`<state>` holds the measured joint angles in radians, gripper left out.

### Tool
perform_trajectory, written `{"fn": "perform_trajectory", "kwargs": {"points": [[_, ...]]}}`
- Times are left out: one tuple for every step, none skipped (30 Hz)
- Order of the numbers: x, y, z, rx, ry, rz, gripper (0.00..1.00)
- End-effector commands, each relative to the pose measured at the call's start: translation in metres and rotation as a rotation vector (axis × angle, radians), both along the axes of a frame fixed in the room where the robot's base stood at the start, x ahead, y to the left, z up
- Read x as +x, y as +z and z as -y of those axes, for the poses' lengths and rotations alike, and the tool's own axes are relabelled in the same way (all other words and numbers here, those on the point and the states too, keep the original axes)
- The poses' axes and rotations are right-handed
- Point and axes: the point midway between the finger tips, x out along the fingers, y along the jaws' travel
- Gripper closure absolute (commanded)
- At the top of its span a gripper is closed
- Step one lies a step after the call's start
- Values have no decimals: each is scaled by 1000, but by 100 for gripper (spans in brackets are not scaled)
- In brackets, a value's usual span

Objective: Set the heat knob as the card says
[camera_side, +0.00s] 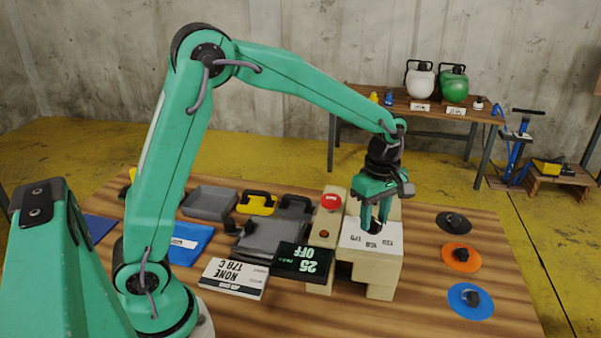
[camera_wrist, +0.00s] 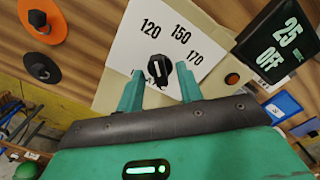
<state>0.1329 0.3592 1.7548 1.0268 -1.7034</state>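The heat knob (camera_wrist: 158,68) is black with a white mark and sits on a white dial plate (camera_wrist: 135,45) printed 120, 150 and 170. The mark points roughly up toward the numbers; I cannot tell its exact setting. My gripper (camera_side: 375,222) is over the dial of the beige machine (camera_side: 380,272). In the wrist view its fingers (camera_wrist: 159,78) are apart, one on each side of the knob, with gaps showing. The job card (camera_side: 233,277) lies on the table, upside down to the side view, and appears to read NONE and 170 C.
A black display (camera_side: 302,262) reads 25 and OFF. A red button (camera_side: 330,202) is on the machine. Black (camera_side: 453,222), orange (camera_side: 461,257) and blue (camera_side: 470,300) discs lie at right. A grey tray (camera_side: 209,203) and blue folder (camera_side: 188,243) lie at left.

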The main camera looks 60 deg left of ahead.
Motion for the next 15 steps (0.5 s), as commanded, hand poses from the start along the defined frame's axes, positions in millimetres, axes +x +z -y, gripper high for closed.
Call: {"fn": "perform_trajectory", "kwargs": {"points": [[0, 0, 0, 0, 0, 0, 64], [0, 0, 0, 0, 0, 0, 64], [0, 0, 0, 0, 0, 0, 64], [0, 0, 0, 0, 0, 0, 68], [0, 0, 0, 0, 0, 0, 73], [0, 0, 0, 0, 0, 0, 81], [0, 0, 0, 0, 0, 0, 87], [0, 0, 0, 0, 0, 0, 93], [0, 0, 0, 0, 0, -1, 100], [0, 0, 0, 0, 0, -1, 100], [0, 0, 0, 0, 0, -1, 100], [0, 0, 0, 0, 0, -1, 100], [0, 0, 0, 0, 0, -1, 100], [0, 0, 0, 0, -1, -1, 100], [0, 0, 0, 0, -3, -1, 100]]}}
